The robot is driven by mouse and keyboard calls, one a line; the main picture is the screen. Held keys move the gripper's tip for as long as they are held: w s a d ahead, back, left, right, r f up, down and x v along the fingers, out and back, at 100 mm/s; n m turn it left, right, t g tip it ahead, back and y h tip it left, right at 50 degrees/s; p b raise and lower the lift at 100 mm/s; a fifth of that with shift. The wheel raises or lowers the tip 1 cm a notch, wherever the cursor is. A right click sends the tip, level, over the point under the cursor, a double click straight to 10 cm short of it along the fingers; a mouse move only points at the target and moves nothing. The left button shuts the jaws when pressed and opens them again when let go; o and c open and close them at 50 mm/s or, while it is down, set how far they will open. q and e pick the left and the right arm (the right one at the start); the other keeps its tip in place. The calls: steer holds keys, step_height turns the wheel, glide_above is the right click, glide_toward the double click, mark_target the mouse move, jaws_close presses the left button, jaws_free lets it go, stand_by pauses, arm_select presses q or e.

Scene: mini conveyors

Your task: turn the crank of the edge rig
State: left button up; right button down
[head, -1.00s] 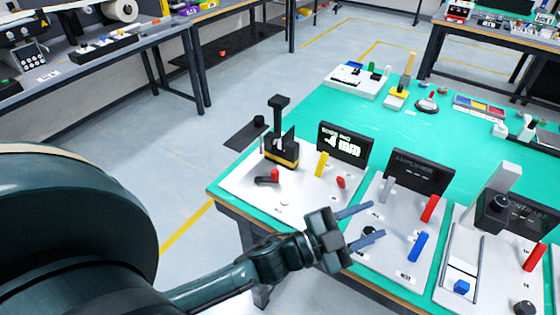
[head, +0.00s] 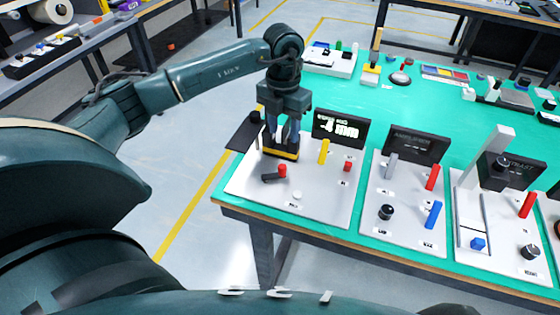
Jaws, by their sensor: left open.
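The leftmost rig is a white board (head: 324,203) at the table's near left corner. On it a crank (head: 270,178), a short black arm with a red knob, lies near the left edge. Behind the crank is a black and yellow block (head: 281,153), partly covered by my gripper. My left gripper (head: 286,138) points down, open, with its fingers in front of the post area over that block. In the picture it is above and behind the crank, apart from it. My right gripper is not in view.
The board also carries a yellow lever (head: 323,151), a small red part (head: 347,167), a white button (head: 297,195) and a black display (head: 340,130). More rigs (head: 403,206) stand close on the right. Bare green table (head: 420,108) lies behind the displays.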

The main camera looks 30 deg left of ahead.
mark_target(282, 166)
arm_select(q)
steer(key=f+p, duration=0.1)
steer(key=f, duration=1.2)
steer(key=shift+a+p, duration=0.2)
steer(key=shift+p, duration=0.2)
steer(key=shift+r, duration=0.1)
steer(key=shift+c, duration=0.4)
steer(key=shift+w, duration=0.1)
jaws_close()
